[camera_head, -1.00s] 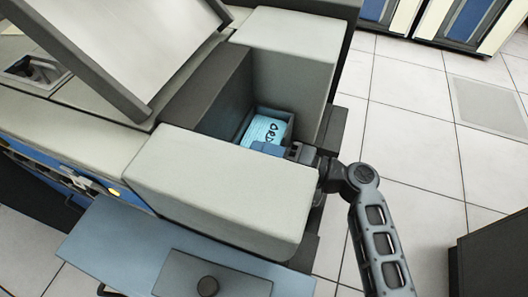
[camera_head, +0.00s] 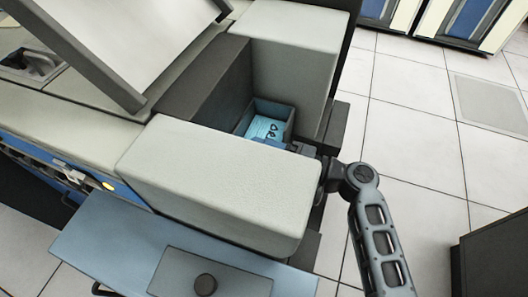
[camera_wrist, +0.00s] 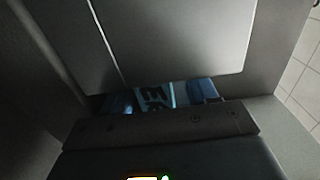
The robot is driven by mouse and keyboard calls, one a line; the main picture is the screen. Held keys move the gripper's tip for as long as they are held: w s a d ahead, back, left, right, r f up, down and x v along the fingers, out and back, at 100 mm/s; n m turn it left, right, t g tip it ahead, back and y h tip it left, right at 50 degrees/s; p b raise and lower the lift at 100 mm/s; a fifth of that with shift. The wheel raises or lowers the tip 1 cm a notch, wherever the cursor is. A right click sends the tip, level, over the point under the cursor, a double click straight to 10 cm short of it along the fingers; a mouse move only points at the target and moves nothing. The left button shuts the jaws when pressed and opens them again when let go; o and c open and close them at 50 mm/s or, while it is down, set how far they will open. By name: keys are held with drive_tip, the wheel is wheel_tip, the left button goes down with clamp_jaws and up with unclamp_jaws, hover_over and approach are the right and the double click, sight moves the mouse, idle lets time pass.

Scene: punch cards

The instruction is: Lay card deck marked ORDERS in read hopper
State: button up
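The light blue card deck (camera_head: 263,130) with dark hand lettering, partly covered, lies low inside a grey-blue open-topped box (camera_head: 283,115) in the recess between two pale blocks of the machine, seemingly the read hopper. My gripper (camera_head: 275,144) reaches in from the right at the deck's near end, mostly hidden by the front block. In the wrist view, blue finger pads (camera_wrist: 162,98) show on both sides of the lettered deck (camera_wrist: 153,97). Whether both pads press on it is too dark and covered to tell.
The pale front block (camera_head: 225,185) stands close in front of my gripper, and the rear block (camera_head: 295,60) behind the recess. A tilted panel (camera_head: 130,40) rises at the left. A blue shelf (camera_head: 110,235) is in front.

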drive_tip(key=shift+o, duration=0.4)
drive_tip(key=shift+f, duration=0.1)
drive_tip(key=shift+s+d, duration=0.1)
drive_tip(key=shift+d, duration=0.05)
drive_tip(key=v, duration=0.7)
drive_tip(key=shift+d, duration=0.25)
drive_tip(key=shift+s, duration=0.1)
